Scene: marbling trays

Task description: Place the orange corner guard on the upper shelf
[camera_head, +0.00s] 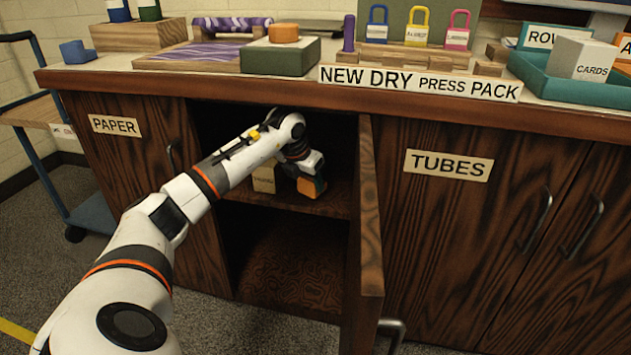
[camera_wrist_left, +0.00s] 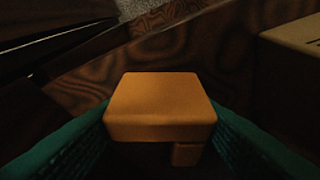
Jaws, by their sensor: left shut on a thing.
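The orange corner guard (camera_head: 309,187) is at the upper shelf (camera_head: 333,203) inside the open cabinet, and it fills the middle of the left wrist view (camera_wrist_left: 160,105). My left gripper (camera_head: 311,181) is shut on it, with a teal finger on each side of it in the wrist view. I cannot tell whether the guard touches the shelf. My right gripper is not in view.
A tan box (camera_head: 264,179) stands on the shelf just left of my gripper. The open cabinet door (camera_head: 368,220) is close on the right. The lower compartment (camera_head: 290,262) looks empty. The countertop above holds several blocks, locks and a teal tray (camera_head: 570,88).

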